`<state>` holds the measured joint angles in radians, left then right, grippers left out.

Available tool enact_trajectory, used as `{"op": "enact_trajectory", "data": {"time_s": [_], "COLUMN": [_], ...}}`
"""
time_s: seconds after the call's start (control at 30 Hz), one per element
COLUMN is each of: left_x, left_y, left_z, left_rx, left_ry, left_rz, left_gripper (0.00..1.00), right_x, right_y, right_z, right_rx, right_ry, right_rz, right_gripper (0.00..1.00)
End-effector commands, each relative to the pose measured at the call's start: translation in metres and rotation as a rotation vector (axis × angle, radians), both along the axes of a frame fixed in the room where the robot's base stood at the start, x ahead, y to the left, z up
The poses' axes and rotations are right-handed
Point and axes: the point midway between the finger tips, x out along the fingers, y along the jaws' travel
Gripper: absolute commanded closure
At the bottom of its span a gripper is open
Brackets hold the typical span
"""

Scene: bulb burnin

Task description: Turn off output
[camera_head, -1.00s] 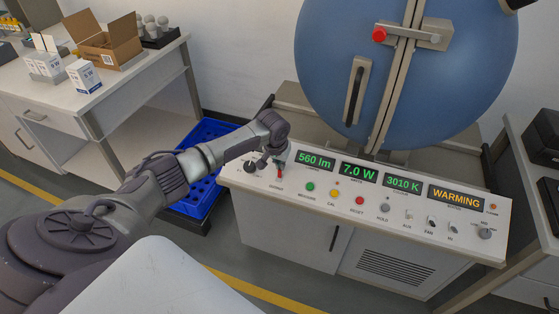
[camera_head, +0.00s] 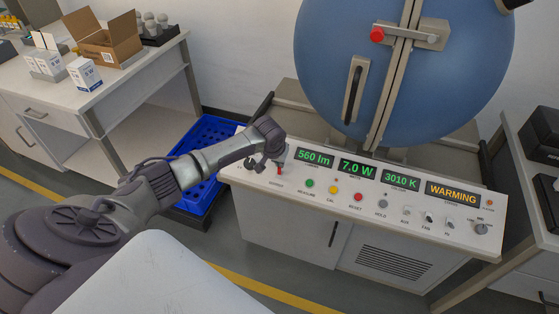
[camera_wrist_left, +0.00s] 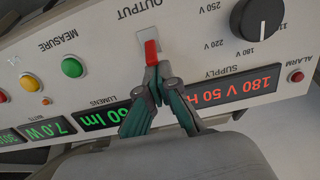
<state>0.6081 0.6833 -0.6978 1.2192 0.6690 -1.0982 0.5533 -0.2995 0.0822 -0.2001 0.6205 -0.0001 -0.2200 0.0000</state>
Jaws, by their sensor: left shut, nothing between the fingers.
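The red OUTPUT switch lever (camera_wrist_left: 151,52) stands out from a white plate on the sloping white control panel (camera_wrist_left: 95,20). It also shows as a small red spot in the head view (camera_head: 280,169). My left gripper (camera_wrist_left: 156,74) is shut and empty, its fingertips right at the lever's near end. They seem to touch or almost touch it; I cannot tell which. In the head view the left gripper (camera_head: 268,164) is over the panel's left end. The right gripper is not in view.
A black supply knob (camera_wrist_left: 262,18) and a red supply display (camera_wrist_left: 240,88) reading 180 V sit beside the switch. Green, yellow and red buttons (camera_head: 334,189) line the panel. A blue sphere (camera_head: 400,75) stands behind. A blue crate (camera_head: 205,135) is on the floor.

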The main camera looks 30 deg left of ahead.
Motion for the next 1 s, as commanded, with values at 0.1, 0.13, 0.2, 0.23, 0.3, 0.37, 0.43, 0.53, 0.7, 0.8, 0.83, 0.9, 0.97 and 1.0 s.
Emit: {"op": "enact_trajectory", "data": {"time_s": [0.1, 0.13, 0.2, 0.23, 0.3, 0.37, 0.43, 0.53, 0.7, 0.8, 0.83, 0.9, 0.97, 1.0], "left_x": [-0.003, -0.004, -0.005, -0.006, -0.009, -0.012, -0.015, -0.020, -0.025, -0.023, -0.023, -0.023, -0.024, -0.025], "left_y": [0.000, -0.001, -0.001, -0.002, -0.002, -0.003, -0.004, -0.006, -0.007, -0.005, -0.005, -0.005, -0.006, -0.006], "left_z": [0.001, 0.001, 0.001, 0.001, 0.000, -0.001, -0.004, -0.008, -0.009, -0.003, -0.003, -0.003, -0.003, -0.003], "left_rx": [0.011, 0.014, 0.024, 0.029, 0.042, 0.054, 0.068, 0.089, 0.123, 0.126, 0.126, 0.126, 0.126, 0.126], "left_ry": [-0.043, -0.056, -0.098, -0.120, -0.175, -0.229, -0.295, -0.388, -0.535, -0.529, -0.529, -0.528, -0.527, -0.526], "left_rz": [-0.001, -0.002, -0.001, -0.003, -0.003, -0.003, -0.001, 0.000, 0.002, 0.000, 0.000, 0.001, 0.001, 0.001], "left_gripper": [1.00, 1.00, 1.00, 1.00, 1.00, 1.00, 1.00, 1.00, 1.00, 1.00, 1.00, 1.00, 1.00, 1.00], "right_x": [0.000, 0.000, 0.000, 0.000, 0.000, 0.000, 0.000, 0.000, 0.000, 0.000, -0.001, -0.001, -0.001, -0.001], "right_y": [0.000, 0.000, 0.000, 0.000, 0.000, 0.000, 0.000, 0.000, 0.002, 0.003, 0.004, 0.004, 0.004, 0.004], "right_z": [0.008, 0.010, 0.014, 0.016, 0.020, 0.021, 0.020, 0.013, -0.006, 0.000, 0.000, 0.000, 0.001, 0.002], "right_rx": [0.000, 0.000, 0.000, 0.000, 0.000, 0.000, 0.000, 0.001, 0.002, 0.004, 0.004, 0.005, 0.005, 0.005], "right_ry": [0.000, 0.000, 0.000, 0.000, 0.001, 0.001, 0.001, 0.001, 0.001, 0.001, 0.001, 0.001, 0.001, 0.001], "right_rz": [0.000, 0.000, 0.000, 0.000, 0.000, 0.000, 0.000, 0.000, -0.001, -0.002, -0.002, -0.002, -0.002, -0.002], "right_gripper": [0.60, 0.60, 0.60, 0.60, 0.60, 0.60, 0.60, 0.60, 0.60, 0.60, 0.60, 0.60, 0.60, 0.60]}}
